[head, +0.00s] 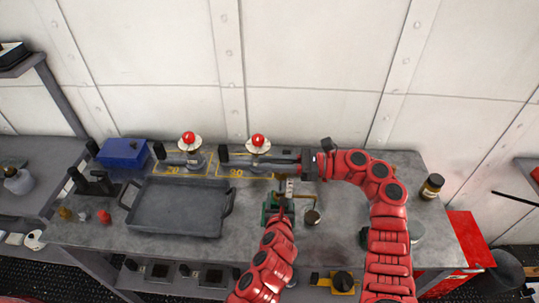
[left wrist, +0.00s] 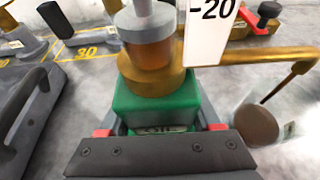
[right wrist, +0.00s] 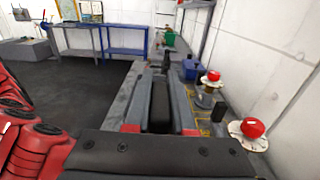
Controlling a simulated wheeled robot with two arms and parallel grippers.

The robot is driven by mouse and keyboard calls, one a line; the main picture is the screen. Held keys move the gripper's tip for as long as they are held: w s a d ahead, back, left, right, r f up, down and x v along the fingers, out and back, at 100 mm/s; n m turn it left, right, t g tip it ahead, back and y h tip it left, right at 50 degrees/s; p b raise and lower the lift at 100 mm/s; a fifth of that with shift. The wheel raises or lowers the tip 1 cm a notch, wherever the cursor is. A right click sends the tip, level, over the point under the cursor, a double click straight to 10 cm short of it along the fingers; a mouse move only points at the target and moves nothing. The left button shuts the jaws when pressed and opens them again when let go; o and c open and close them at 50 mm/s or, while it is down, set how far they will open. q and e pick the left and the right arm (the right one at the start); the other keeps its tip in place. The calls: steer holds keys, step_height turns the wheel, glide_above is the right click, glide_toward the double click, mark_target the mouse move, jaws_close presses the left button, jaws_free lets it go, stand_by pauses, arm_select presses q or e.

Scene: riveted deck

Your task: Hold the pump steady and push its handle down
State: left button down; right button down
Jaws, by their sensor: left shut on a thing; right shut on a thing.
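The pump (head: 268,209) stands on the bench, with a green base, a brass collar, a brass side pipe and a white tag. In the left wrist view the green base (left wrist: 155,108) sits between my left gripper's fingers (left wrist: 160,130), and the gripper is shut on it. In the head view my left arm partly hides the pump. My right gripper (head: 285,160) reaches left above and behind the pump. It is shut on a dark grip, the pump handle (right wrist: 158,115), seen between its fingers in the right wrist view.
A grey tray (head: 175,208) lies left of the pump. A blue box (head: 123,152) is at the back left. A jar (head: 432,186) stands at the right end. The white wall is close behind.

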steer(key=shift+f, duration=0.85)
steer(key=c, duration=0.8)
jaws_free()
steer(key=shift+o, duration=0.2)
steer(key=shift+r, duration=0.1)
steer(key=d, duration=1.2)
steer(key=shift+w, duration=0.1)
arm_select(q)
jaws_free()
